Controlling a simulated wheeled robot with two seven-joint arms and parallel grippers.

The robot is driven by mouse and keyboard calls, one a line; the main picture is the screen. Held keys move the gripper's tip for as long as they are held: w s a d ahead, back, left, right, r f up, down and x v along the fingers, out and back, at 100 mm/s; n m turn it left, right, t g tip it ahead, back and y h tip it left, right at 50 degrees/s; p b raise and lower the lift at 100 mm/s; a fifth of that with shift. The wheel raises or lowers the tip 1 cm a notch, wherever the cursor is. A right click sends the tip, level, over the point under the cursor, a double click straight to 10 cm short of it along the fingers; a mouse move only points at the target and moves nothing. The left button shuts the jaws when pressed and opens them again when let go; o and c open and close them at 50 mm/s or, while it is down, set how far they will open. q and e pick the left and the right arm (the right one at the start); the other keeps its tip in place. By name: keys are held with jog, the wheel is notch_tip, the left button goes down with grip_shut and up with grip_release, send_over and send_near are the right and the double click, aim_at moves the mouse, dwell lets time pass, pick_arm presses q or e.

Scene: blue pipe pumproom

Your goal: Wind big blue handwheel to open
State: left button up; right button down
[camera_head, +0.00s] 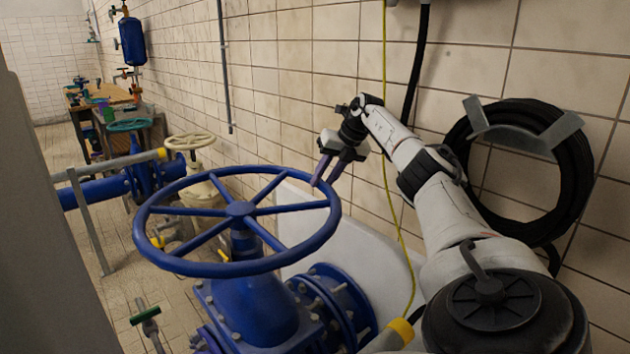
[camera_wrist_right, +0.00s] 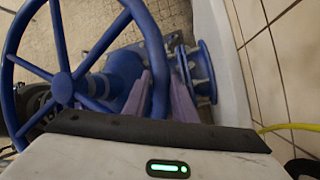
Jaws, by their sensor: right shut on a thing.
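The big blue handwheel (camera_head: 240,210) sits level on top of a blue valve body (camera_head: 262,312) in the head view. It has several spokes and a round hub. My right gripper (camera_head: 326,178) reaches down to the wheel's right rim from the wall side. In the right wrist view the blue handwheel (camera_wrist_right: 62,86) fills the left, and its rim passes between the purple fingers of my right gripper (camera_wrist_right: 165,95). The fingers are shut on the rim; their exact contact is partly hidden. My left gripper is not in view.
A tiled wall runs along the right, with a coiled black hose (camera_head: 575,160) on a bracket and a hanging yellow cable (camera_head: 388,150). A cream handwheel (camera_head: 190,142), a green handwheel (camera_head: 128,125) and blue pipes (camera_head: 100,192) stand beyond the wheel.

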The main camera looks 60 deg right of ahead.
jog(key=shift+w+d, duration=0.2)
jog(key=shift+d, duration=0.15)
dwell(0.4)
jog(key=c, duration=1.5)
grip_release()
jog(key=shift+a, duration=0.1)
jog(key=v, duration=1)
jog(key=shift+s+r, duration=0.1)
jog(key=shift+r, duration=0.05)
